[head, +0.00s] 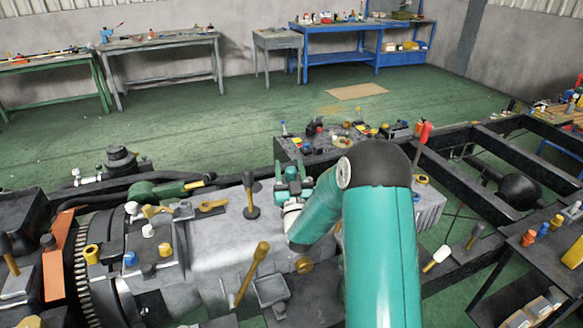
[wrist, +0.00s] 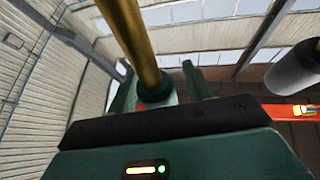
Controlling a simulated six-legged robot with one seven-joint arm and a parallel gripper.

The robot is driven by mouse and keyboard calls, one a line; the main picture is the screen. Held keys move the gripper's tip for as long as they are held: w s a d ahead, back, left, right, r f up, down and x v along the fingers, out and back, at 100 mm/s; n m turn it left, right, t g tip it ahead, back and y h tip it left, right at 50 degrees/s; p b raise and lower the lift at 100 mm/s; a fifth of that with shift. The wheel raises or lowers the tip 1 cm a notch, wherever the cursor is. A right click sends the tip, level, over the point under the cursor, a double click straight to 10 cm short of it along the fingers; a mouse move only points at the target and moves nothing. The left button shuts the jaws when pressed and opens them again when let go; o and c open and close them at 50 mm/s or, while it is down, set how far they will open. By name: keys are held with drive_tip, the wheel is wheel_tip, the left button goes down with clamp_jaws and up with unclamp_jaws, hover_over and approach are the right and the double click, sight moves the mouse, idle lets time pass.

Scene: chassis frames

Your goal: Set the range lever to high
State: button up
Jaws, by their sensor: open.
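I cannot tell which lever is the range lever, as no label is legible. In the head view, a black-knobbed lever (head: 250,197) stands upright on the grey gearbox housing (head: 215,245). A yellow lever (head: 252,273) leans nearer the camera. My gripper (head: 286,183) is just right of the black-knobbed lever in the picture, at the end of my teal arm. In the wrist view, the green fingers (wrist: 163,92) are apart.
A red-handled lever (head: 423,140) stands right of my arm, by the dark chassis rails (head: 500,160). A grey cylinder (wrist: 295,72) is close at the right in the wrist view. A dark cart (head: 540,255) stands at right. Green floor (head: 200,125) is clear behind.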

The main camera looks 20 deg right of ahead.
wheel_tip(320, 180, up, 4)
drive_tip(key=shift+f, duration=0.25)
drive_tip(key=s+a+r, duration=0.2)
drive_tip(key=s+r, duration=0.7)
drive_tip(key=s, duration=0.4)
drive_tip(key=shift+s+a+r, duration=0.2)
drive_tip(key=shift+s+a, duration=0.1)
drive_tip(key=shift+s, duration=0.1)
